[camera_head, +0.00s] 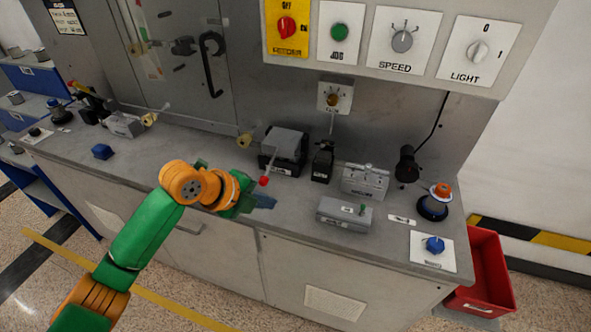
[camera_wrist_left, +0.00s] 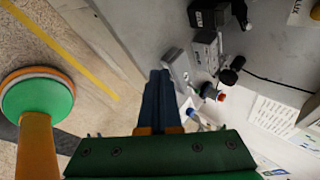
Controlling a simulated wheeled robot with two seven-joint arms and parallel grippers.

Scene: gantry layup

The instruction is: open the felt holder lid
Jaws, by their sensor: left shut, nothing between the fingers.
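A low grey box (camera_head: 343,214) with a small label and a green spot stands near the front edge of the grey counter. It looks like the felt holder, though its label is too small to read; its top looks closed. It also shows in the left wrist view (camera_wrist_left: 179,72), just beyond the fingers. My left gripper (camera_head: 265,202) is shut and empty, left of this box and apart from it in the head view. Its blue fingers lie side by side in the left wrist view (camera_wrist_left: 161,76). My right gripper is in neither view.
A black box with a grey top (camera_head: 285,145) and a red-tipped lever (camera_head: 264,181) stands behind my left gripper. A grey dial box (camera_head: 365,181), an orange-topped knob (camera_head: 440,190) and a blue knob (camera_head: 434,244) stand to the right. The counter's front left is mostly clear.

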